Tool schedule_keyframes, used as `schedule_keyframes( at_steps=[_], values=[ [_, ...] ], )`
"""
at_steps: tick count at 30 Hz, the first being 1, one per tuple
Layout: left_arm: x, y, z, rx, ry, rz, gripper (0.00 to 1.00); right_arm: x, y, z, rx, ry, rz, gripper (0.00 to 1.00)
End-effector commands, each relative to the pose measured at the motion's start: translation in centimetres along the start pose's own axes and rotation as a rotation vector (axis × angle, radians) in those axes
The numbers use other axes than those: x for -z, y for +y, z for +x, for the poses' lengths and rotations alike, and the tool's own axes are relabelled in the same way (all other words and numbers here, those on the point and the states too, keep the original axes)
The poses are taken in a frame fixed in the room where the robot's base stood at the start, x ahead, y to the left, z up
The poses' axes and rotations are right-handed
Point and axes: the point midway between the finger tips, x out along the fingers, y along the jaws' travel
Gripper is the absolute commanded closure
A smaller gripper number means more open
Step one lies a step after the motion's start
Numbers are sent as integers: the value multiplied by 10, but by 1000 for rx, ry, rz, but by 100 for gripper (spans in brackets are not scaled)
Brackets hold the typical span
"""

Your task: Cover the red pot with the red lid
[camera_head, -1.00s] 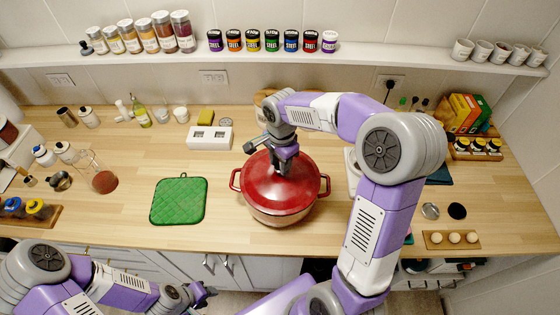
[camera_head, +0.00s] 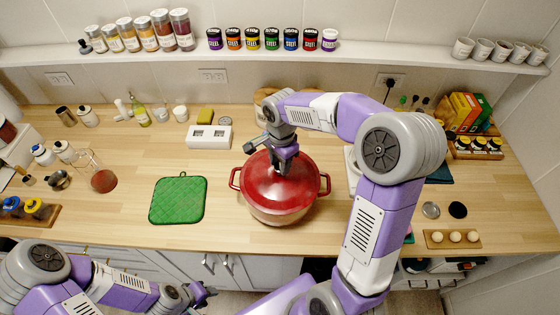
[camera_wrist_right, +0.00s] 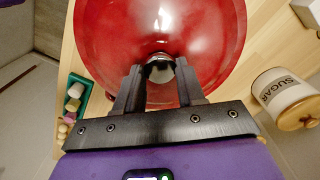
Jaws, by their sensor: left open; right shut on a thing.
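The red pot (camera_head: 279,213) stands on the wooden counter, with a handle on each side. The red lid (camera_head: 268,182) lies over the pot's mouth; in the head view I cannot tell whether it is fully seated. My right gripper (camera_head: 283,166) is above the lid and shut on its knob. In the right wrist view the fingers (camera_wrist_right: 160,80) close around the round metal knob (camera_wrist_right: 160,68), with the red lid (camera_wrist_right: 205,25) spread out beyond. My left gripper (camera_head: 205,292) is open and empty, low in front of the counter, well away from the pot.
A green pot holder (camera_head: 178,200) lies left of the pot. A white switch-like box (camera_head: 209,137) stands behind it. A sugar canister (camera_wrist_right: 287,98) stands close to the pot in the right wrist view. An egg holder (camera_head: 453,239) is at the right front. Counter between pot holder and pot is clear.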

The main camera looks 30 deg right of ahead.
Motion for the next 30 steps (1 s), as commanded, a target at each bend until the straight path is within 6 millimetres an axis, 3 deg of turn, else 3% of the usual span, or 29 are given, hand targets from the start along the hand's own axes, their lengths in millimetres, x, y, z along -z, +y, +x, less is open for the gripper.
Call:
schedule_keyframes(
  at_steps=[9,10,15,24,30],
  values=[
    [0,-1,3,0,0,0,59,0,-1,2,5,1,-1,100],
    [0,-1,2,0,0,0,59,0,-1,2,5,1,-1,57],
    [0,-1,2,0,0,0,59,0,-1,2,3,0,-1,32],
    [0,-1,2,0,0,0,59,0,1,2,-3,-1,0,32],
    [0,0,0,0,0,0,59,0,0,-24,3,1,0,32]
  ],
)
